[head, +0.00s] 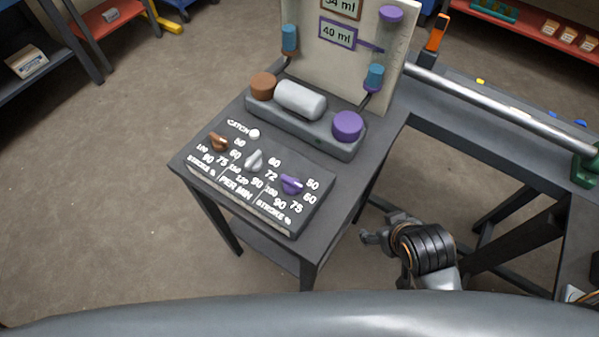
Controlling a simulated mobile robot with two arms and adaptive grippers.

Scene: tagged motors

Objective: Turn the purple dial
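The purple dial (291,184) is a small pointer knob on the right part of the dark control panel (310,213). White numbers 50, 60, 75, 90 and 100 and the label "STROKE %" surround it. A grey dial (254,160) and a brown dial (218,142) sit to its left on the same panel. My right gripper (372,238) is low, beside the right side of the stand and apart from the panel. It is small and partly turned away, so its opening is unclear. My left gripper is out of view.
Behind the panel is a pump block with a grey cylinder (300,99), a brown cap (264,86) and a purple cap (347,126). An upright board (345,62) carries a "40 ml" sign. A bench with a metal rail (500,101) stands right. Open floor lies left.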

